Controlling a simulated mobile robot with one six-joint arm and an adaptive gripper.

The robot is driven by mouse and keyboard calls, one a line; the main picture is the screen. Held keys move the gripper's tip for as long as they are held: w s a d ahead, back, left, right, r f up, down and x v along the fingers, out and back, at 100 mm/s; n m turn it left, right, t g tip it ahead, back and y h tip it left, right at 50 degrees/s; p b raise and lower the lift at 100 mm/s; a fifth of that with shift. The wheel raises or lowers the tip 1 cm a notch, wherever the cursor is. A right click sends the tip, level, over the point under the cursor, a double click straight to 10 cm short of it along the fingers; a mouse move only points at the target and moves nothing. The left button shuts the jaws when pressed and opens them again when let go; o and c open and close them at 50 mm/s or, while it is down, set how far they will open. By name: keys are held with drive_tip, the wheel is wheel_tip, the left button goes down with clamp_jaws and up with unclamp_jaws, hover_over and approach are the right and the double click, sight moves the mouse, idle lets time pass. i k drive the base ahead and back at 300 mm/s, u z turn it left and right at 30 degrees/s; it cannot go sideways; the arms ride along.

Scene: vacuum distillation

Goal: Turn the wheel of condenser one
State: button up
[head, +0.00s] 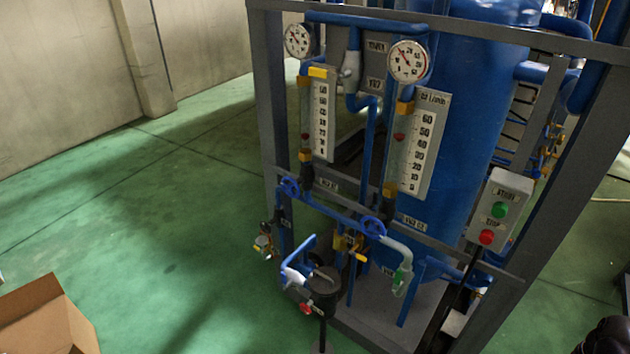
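Two small blue handwheels sit on a blue pipe at the front of a skid. The left wheel (290,187) is below the left flow gauge. The right wheel (374,227) is lower and nearer, below the right flow gauge. The small labels beside them are too blurred to read, so I cannot tell which one belongs to condenser one. My gripper does not show in this view. A dark rounded shape at the bottom right corner is cut off, and I cannot tell what it is.
The grey frame (268,100) surrounds a blue tank (465,110), dial gauges (408,61) and flow gauges (426,145). A black pot (323,283) stands low in front. A cardboard box (45,318) is bottom left. Green floor (150,220) at left is clear.

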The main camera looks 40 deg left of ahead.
sight(290, 187)
drive_tip(key=z, duration=2.05)
drive_tip(key=i, duration=0.2)
drive_tip(key=u, duration=4.55)
drive_tip(key=i, duration=0.1)
drive_tip(key=z, duration=1.15)
